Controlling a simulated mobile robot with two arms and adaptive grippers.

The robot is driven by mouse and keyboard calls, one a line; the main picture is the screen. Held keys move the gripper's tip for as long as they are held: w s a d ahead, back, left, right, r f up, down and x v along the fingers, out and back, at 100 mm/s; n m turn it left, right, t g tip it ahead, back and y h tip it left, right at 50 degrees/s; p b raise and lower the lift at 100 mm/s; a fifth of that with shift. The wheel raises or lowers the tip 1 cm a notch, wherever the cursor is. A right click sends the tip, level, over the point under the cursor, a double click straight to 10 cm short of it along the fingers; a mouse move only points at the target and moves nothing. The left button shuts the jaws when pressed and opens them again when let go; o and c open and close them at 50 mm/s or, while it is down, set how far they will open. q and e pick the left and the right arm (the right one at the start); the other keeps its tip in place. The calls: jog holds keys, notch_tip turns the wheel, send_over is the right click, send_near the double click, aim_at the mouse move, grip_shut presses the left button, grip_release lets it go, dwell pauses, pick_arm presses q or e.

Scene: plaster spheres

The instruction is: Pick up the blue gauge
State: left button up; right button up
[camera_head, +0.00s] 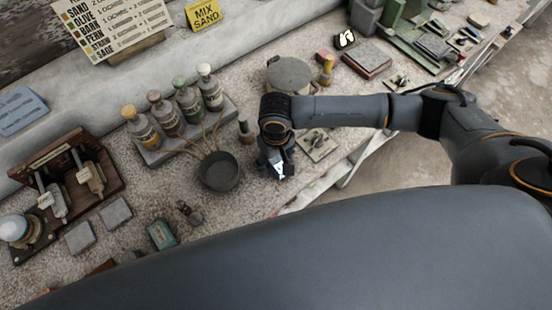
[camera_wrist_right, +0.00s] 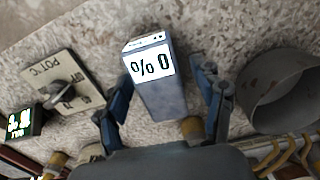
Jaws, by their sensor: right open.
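The blue gauge (camera_wrist_right: 157,85) is a blue-grey box with a white display reading "% 0". In the right wrist view it stands between the two fingers of my right gripper (camera_wrist_right: 166,95), which is open around it. Gaps show between the fingers and its sides. In the head view my right gripper (camera_head: 277,168) points down at the bench and hides most of the gauge; only the bright display (camera_head: 281,171) shows clearly. My left gripper is not in view.
A dark round pot (camera_head: 219,172) stands close left of the gripper, with a rack of bottles (camera_head: 187,105) behind it. A plate with a knob (camera_head: 318,146) lies to the right. The bench's front edge runs close by. Some stone surface in front of the pot is clear.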

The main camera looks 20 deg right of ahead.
jog(key=shift+f+p, duration=0.2)
jog(key=shift+p, duration=0.15)
dwell(0.4)
jog(key=c, duration=1.4)
